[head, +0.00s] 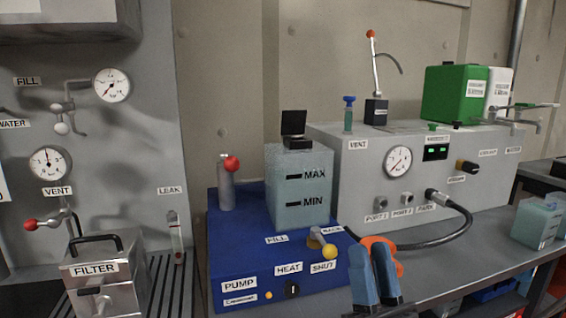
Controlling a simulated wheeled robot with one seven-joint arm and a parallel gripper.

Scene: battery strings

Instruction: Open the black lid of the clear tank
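The clear tank (290,212) is a pale translucent box marked MAX and MIN, standing on a blue pump unit. Its black lid (293,122) is tilted up, standing roughly upright above the black neck (298,143) on the tank's top. My gripper (371,248) has two blue fingers and is low in the picture, right of and below the tank, apart from the lid. The fingers are side by side with little visible gap; how far apart they are is unclear. An orange part (393,256) shows behind the fingers, and I cannot tell whether they touch it.
The blue pump unit (235,275) carries a yellow-knobbed lever (329,251) and a red-topped cylinder (226,185). Right of the tank is a grey panel box (350,185) with a gauge and a black hose (462,225). A metal filter box (105,275) stands at left. The space above the tank is free.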

